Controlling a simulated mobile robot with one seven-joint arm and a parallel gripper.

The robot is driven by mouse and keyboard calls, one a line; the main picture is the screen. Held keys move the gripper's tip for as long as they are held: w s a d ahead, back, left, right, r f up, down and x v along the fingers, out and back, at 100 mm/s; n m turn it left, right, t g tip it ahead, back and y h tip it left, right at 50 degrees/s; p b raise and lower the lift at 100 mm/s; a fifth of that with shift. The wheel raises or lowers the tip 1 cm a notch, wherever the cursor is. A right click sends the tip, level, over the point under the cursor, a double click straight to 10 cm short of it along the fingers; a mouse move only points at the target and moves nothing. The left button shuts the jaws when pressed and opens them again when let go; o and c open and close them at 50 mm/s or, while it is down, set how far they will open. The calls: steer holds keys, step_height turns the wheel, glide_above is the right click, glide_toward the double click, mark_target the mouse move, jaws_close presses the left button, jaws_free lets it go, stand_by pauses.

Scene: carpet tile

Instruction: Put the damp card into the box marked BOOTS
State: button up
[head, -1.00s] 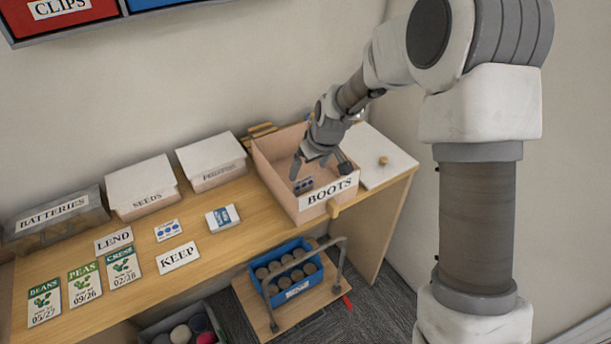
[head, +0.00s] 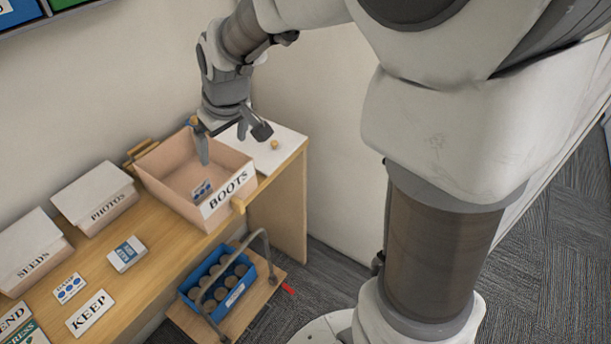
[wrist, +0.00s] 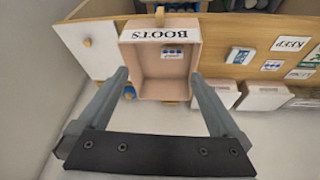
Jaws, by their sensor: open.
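The BOOTS box (head: 165,193) is an open pinkish box at the right end of the wooden shelf top, and it also shows in the wrist view (wrist: 126,62). A small white card with blue dots (head: 202,189) lies inside it, near the label wall; it also shows in the wrist view (wrist: 173,53). A similar card with blue dots, headed DAMP (head: 70,288), lies on the shelf top near the KEEP label. My gripper (head: 234,143) is open and empty above the box, with its fingers apart and the card clear of them.
The closed PHOTOS box (head: 95,193) and SEEDS box (head: 30,245) stand left along the wall. A blue-and-white packet (head: 127,254) lies in front of them. A white lid with a knob (head: 262,150) lies right of BOOTS. A trolley with a blue crate (head: 245,285) stands below.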

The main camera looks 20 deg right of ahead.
steer(key=s+d+r+m, duration=0.2)
steer(key=s+d+r, duration=0.1)
steer(key=s, duration=0.7)
steer(key=s+d+r+m+t+h, duration=0.1)
steer(key=s+d+r+m, duration=0.2)
steer(key=s, duration=0.8)
steer(key=d+r, duration=0.1)
steer(key=d, duration=0.1)
steer(key=shift+s+d, duration=0.3)
steer(key=shift+d, duration=0.1)
